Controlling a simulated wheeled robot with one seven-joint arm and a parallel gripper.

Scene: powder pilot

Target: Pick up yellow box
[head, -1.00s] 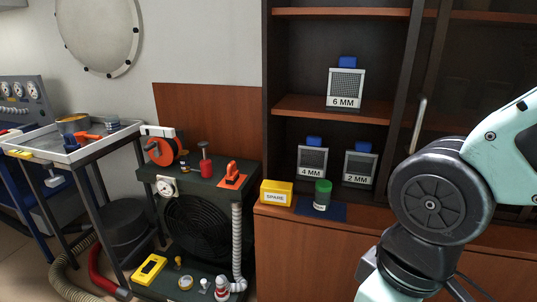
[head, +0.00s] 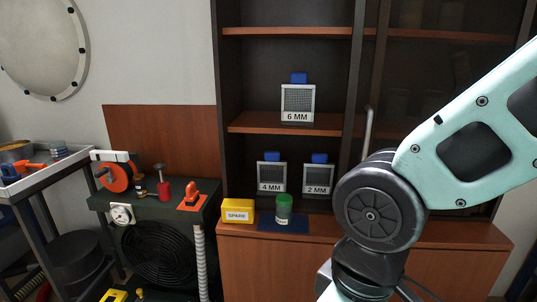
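A yellow box (head: 238,211) labelled "SPARE" sits at the left end of the wooden cabinet ledge, close to a green-lidded jar. Another yellow item (head: 114,296) shows at the bottom edge, low on the dark machine's base and partly cut off. My arm fills the right side of the head view, with a dark round joint and pale green links. My gripper is out of the picture, so its state does not show.
The green jar (head: 284,209) stands on a blue mat (head: 268,225) right of the box. Mesh screens marked 4 MM (head: 271,177), 2 MM (head: 317,178) and 6 MM (head: 297,103) stand behind and above. A dark machine (head: 160,255) stands left of the cabinet, beside a metal cart (head: 45,165).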

